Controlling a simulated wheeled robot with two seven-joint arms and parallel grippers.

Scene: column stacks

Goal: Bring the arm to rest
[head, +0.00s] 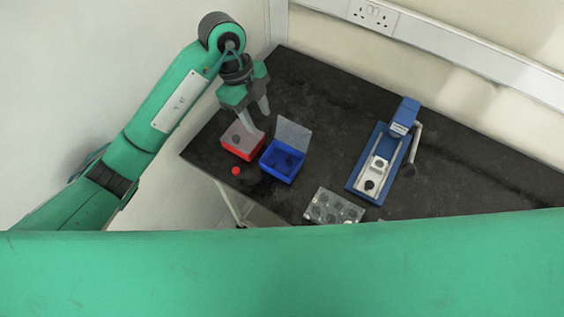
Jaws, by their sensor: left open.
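My left arm (165,110) comes in from the left and reaches over the far left of the black table (320,90). Its left gripper (255,121) points down, with its two grey fingers apart and nothing seen between them. The fingertips show just above or at the back edge of a red box (241,154); whether they touch it I cannot tell. My right gripper is not in view. A wide green part of my own body fills the bottom of the picture and hides the table's near edge.
A blue box (279,172) with its pale lid raised stands right of the red box. A red-capped dark bottle (236,171) is in front. A grey multi-well plate (333,207) lies near the front. A blue-and-white device (357,172) stands farther right. The table's back middle is clear.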

